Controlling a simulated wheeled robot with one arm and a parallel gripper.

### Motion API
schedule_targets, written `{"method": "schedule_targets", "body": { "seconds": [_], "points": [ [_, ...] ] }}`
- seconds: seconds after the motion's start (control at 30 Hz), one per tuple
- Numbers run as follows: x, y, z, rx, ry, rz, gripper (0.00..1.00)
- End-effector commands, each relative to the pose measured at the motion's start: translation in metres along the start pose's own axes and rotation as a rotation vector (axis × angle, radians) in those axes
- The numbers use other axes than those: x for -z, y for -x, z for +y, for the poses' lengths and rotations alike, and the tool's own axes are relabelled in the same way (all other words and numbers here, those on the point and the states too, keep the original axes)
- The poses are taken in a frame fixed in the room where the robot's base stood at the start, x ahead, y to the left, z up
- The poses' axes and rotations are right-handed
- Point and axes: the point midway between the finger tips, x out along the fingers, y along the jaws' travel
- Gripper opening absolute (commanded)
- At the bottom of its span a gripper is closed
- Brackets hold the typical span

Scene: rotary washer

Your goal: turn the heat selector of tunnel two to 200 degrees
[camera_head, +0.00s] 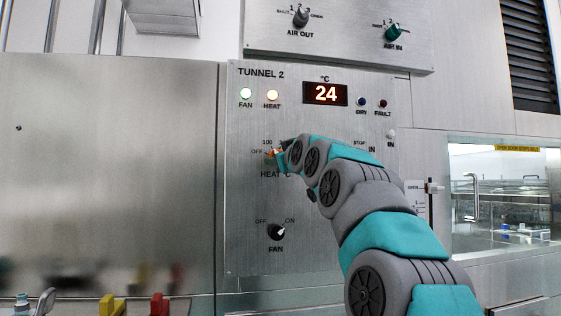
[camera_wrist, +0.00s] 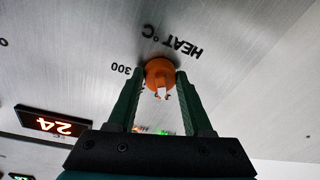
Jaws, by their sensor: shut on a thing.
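The heat selector is an orange knob (camera_wrist: 160,72) on the Tunnel 2 panel (camera_head: 245,200). In the wrist view, which shows the panel upside down, its white pointer faces away from the HEAT °C label (camera_wrist: 172,43). The 300 mark (camera_wrist: 128,70) is at the left there; the mark by the pointer is mostly hidden. My gripper (camera_wrist: 161,80) is shut on the knob, one green finger on each side. In the head view my arm covers most of the knob, leaving OFF and 100 readable beside it.
The display (camera_head: 325,94) reads 24. The black fan knob (camera_head: 277,231) sits below, pointing towards ON. The air-out knob (camera_head: 300,17) and a green knob (camera_head: 393,32) are above.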

Motion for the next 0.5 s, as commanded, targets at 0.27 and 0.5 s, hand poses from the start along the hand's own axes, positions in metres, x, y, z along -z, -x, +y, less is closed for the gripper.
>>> {"method": "schedule_targets", "body": {
  "seconds": [0.27,0.5],
  "points": [
    [-0.0033,-0.0007,-0.0015,-0.029,-0.258,0.014,0.0],
    [-0.0017,-0.0008,-0.0015,-0.056,-0.482,0.034,0.0]
  ]
}}
